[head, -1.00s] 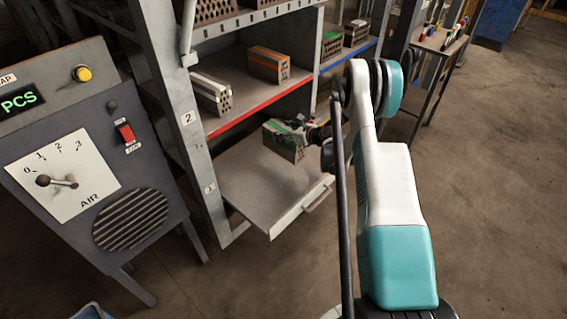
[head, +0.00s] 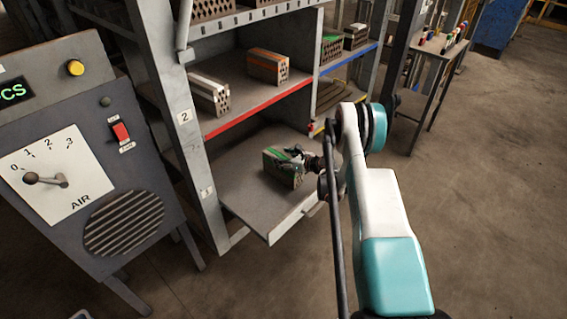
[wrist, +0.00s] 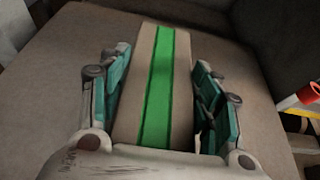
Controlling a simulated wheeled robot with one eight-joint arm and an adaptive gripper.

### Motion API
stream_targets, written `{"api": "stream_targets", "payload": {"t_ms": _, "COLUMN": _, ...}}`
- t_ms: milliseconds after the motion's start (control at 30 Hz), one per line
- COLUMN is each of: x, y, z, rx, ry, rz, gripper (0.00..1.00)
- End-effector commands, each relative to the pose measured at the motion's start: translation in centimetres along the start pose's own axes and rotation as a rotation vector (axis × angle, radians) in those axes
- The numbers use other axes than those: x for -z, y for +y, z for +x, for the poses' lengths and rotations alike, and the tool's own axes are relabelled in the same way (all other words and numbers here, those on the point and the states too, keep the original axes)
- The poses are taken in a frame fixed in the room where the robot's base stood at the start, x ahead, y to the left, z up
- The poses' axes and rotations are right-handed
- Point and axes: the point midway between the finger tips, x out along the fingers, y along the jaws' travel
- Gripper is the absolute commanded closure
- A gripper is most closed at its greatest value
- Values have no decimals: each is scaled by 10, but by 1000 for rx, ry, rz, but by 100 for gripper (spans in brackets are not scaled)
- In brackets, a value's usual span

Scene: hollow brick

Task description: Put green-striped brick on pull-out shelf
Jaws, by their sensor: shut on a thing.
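The green-striped brick (head: 278,170) is a grey-brown block with a bright green band along its top. My gripper (head: 293,157) is shut on it, reaching in from the right. In the wrist view, the brick (wrist: 165,75) lies lengthwise between the two teal-padded fingers of my gripper (wrist: 160,88). The brick is over the pull-out shelf (head: 235,190), a grey board drawn out at the bottom of the rack, and looks level. Its underside is at or very near the board; I cannot tell whether it touches.
A red-edged shelf (head: 240,118) above holds a white-striped brick (head: 209,96) and an orange-striped brick (head: 268,66). A rack post (head: 185,110) and a grey control cabinet (head: 85,150) stand at left. The pull-out shelf's left and front parts are bare.

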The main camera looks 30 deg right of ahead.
Motion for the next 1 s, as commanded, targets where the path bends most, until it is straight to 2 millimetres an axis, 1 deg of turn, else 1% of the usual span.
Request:
{"api": "stream_targets", "payload": {"t_ms": 33, "x": 8, "y": 0, "z": 3, "rx": 0, "ry": -1, "rz": 1, "gripper": 100}}
{"api": "stream_targets", "payload": {"t_ms": 100, "x": 12, "y": 0, "z": 5, "rx": 0, "ry": -1, "rz": 1, "gripper": 100}}
{"api": "stream_targets", "payload": {"t_ms": 300, "x": 12, "y": 0, "z": 5, "rx": 0, "ry": -2, "rz": 1, "gripper": 100}}
{"api": "stream_targets", "payload": {"t_ms": 333, "x": 14, "y": 0, "z": 5, "rx": 0, "ry": 0, "rz": 0, "gripper": 40}}
{"api": "stream_targets", "payload": {"t_ms": 367, "x": 14, "y": 0, "z": 5, "rx": 0, "ry": 0, "rz": 0, "gripper": 33}}
{"api": "stream_targets", "payload": {"t_ms": 400, "x": 14, "y": 0, "z": 5, "rx": 0, "ry": 0, "rz": 0, "gripper": 24}}
{"api": "stream_targets", "payload": {"t_ms": 433, "x": 13, "y": 0, "z": 5, "rx": 0, "ry": 0, "rz": 0, "gripper": 22}}
{"api": "stream_targets", "payload": {"t_ms": 833, "x": 13, "y": 0, "z": 6, "rx": 0, "ry": 0, "rz": 0, "gripper": 22}}
{"api": "stream_targets", "payload": {"t_ms": 1000, "x": 8, "y": 2, "z": 7, "rx": -1, "ry": 0, "rz": -1, "gripper": 22}}
